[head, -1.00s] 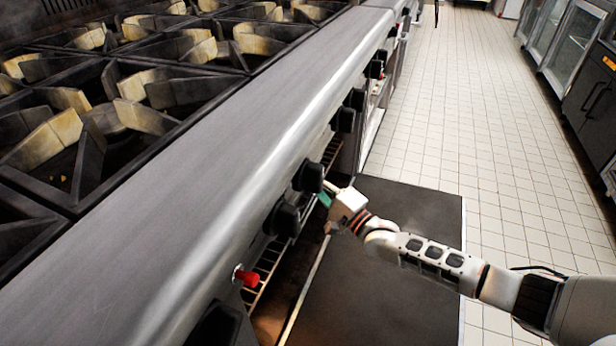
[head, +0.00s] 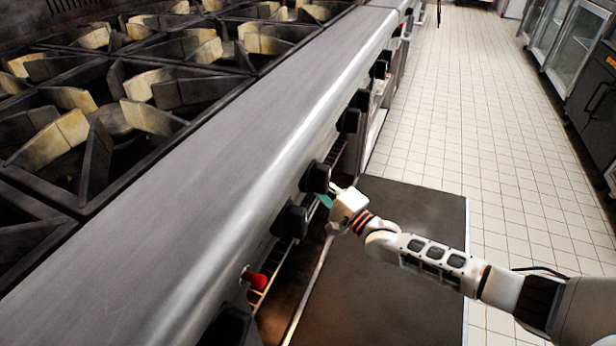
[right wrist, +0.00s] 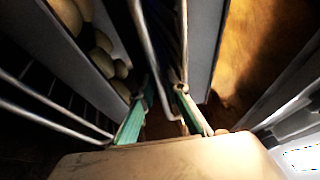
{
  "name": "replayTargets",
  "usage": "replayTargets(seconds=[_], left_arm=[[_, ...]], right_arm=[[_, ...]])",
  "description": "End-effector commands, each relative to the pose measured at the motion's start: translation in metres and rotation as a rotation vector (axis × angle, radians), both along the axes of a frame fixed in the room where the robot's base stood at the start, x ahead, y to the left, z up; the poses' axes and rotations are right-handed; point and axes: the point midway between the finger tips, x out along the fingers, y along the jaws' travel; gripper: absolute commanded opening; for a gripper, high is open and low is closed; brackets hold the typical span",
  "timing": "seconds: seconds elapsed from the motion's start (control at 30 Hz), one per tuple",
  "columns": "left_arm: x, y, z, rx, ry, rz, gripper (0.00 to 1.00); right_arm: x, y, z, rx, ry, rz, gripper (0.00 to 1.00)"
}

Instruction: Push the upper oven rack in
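The oven's wire rack (head: 268,268) shows as thin bars below the range front in the head view, mostly hidden by the front edge. In the right wrist view, metal rack bars (right wrist: 50,105) run in from the left, and a bent wire rod (right wrist: 148,40) reaches between the fingers. My right gripper (head: 328,194) is low beside the black knobs, at the oven opening. In the right wrist view my right gripper (right wrist: 164,92) has its green-padded fingers apart, with the rod between them; contact is unclear. My left gripper is not in view.
Black knobs (head: 316,177) and a red knob (head: 256,279) stick out from the steel range front (head: 215,190). A dark flat panel (head: 400,215) lies low beside the oven. The tiled aisle (head: 450,100) is clear. Rounded pale items (right wrist: 95,50) lie left of the gripper.

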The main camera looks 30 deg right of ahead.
Motion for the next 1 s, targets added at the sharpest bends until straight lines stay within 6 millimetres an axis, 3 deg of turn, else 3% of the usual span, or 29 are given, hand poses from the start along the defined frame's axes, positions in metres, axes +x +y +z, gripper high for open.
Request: replayTargets(seconds=[0.6, 1.0], left_arm=[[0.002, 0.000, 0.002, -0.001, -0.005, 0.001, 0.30], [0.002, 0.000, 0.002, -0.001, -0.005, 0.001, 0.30]], right_arm=[[-0.098, -0.025, -0.020, -0.001, 0.002, 0.002, 0.15], [-0.111, -0.028, -0.021, 0.000, -0.001, 0.003, 0.15]])
